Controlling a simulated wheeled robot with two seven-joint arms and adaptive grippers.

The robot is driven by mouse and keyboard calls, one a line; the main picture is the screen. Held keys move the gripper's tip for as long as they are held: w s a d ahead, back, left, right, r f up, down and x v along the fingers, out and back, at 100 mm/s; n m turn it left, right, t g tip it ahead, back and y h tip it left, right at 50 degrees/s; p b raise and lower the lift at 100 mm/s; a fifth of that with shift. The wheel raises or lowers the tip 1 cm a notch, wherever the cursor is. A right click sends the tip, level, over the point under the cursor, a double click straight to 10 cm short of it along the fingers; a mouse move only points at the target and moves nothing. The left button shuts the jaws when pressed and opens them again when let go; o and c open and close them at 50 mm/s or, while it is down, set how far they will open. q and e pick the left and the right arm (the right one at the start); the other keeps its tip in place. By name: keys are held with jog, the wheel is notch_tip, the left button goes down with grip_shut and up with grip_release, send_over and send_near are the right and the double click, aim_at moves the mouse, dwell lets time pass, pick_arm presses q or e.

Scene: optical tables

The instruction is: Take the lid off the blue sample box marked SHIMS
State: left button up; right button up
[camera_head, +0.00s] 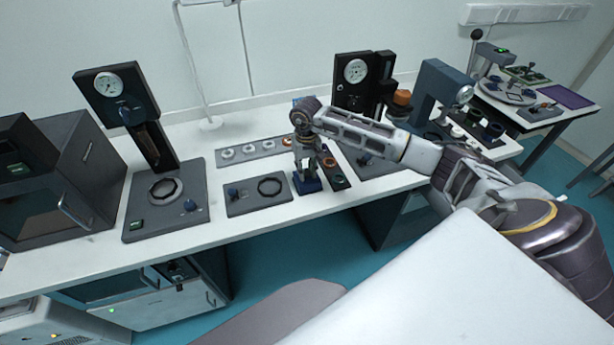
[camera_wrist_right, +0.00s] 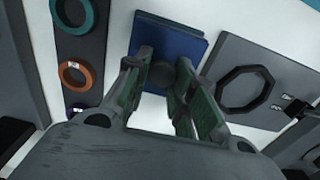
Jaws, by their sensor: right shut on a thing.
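The blue sample box (camera_head: 308,186) stands on the white bench, just right of the plate with the black ring. No marking on it is readable. In the right wrist view its square blue lid (camera_wrist_right: 185,48) lies below my fingers, with a dark round knob (camera_wrist_right: 162,73) in the middle. My right gripper (camera_head: 305,172) points straight down over the box; in the wrist view its fingers (camera_wrist_right: 163,85) stand on both sides of the knob, shut on it. I cannot tell whether the lid sits flat or is slightly raised. My left gripper is not in view.
A grey plate with a black ring (camera_head: 269,187) is close to the left. A strip with coloured rings (camera_head: 331,163) is close to the right. A dial gauge stand (camera_head: 111,84) is at the left, another (camera_head: 355,72) behind. The bench's front edge is near the box.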

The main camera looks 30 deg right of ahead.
aim_at(306, 171)
jog(key=shift+s+f, duration=0.1)
notch_tip(306, 171, up, 8)
jog(key=shift+r+b, duration=0.2)
jog(key=shift+b, duration=0.5)
jog(key=shift+r, duration=0.6)
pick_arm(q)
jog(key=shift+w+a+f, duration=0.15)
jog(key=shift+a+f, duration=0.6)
pick_arm(e)
jog(key=shift+r, duration=0.2)
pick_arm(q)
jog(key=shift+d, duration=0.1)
